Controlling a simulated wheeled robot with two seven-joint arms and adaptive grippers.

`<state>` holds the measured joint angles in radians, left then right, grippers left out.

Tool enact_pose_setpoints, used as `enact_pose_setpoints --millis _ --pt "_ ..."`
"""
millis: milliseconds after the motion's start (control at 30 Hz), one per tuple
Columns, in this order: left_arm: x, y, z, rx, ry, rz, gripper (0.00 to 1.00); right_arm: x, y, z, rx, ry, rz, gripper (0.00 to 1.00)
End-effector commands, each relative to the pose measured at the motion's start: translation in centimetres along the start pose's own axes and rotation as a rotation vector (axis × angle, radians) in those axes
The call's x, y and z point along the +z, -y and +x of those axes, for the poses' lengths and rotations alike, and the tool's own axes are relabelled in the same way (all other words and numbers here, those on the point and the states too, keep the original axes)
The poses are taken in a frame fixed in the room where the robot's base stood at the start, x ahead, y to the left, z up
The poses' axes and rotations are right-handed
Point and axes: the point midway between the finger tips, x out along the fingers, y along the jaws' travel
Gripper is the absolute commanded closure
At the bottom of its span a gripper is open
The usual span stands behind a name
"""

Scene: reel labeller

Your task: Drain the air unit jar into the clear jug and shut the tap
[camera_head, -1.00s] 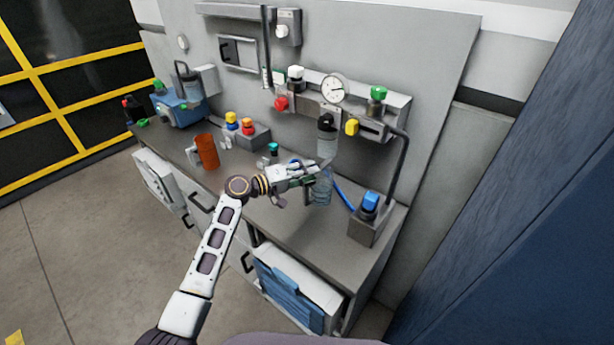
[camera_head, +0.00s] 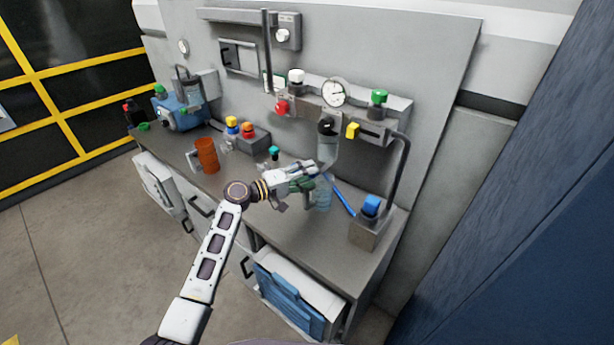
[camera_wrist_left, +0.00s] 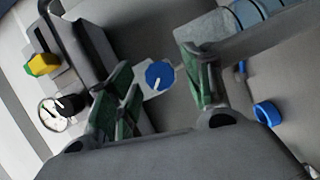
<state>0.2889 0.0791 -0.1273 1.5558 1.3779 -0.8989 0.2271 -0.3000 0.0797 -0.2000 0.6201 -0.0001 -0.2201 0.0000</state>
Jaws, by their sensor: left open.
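The air unit jar (camera_head: 328,148) is clear and hangs under a black cap below the wall unit. The clear jug (camera_head: 322,196) stands on the bench below it, partly hidden by my left gripper. My left gripper (camera_head: 308,177) is open and empty, just left of the jug and below the jar. In the left wrist view its green-padded fingers (camera_wrist_left: 158,92) are spread. My right gripper is out of view.
A gauge (camera_head: 335,92), a yellow knob (camera_head: 352,130) and a green knob (camera_head: 379,96) sit on the wall unit. A grey box with a blue top (camera_head: 371,205) stands right of the jug. A blue hose (camera_head: 343,200) lies between. An orange mug (camera_head: 207,155) stands left.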

Motion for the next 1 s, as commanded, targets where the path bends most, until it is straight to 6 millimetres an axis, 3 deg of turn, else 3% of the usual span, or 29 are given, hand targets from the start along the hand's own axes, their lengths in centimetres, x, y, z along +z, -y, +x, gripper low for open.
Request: enact_pose_setpoints --millis 467,1000 --pt "0.1 0.2 -1.3 -0.003 0.001 0.0 0.5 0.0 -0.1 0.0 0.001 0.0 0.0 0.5" --pt "0.0 0.1 -8.7 -0.003 0.0 0.0 0.5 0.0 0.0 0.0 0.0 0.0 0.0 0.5"
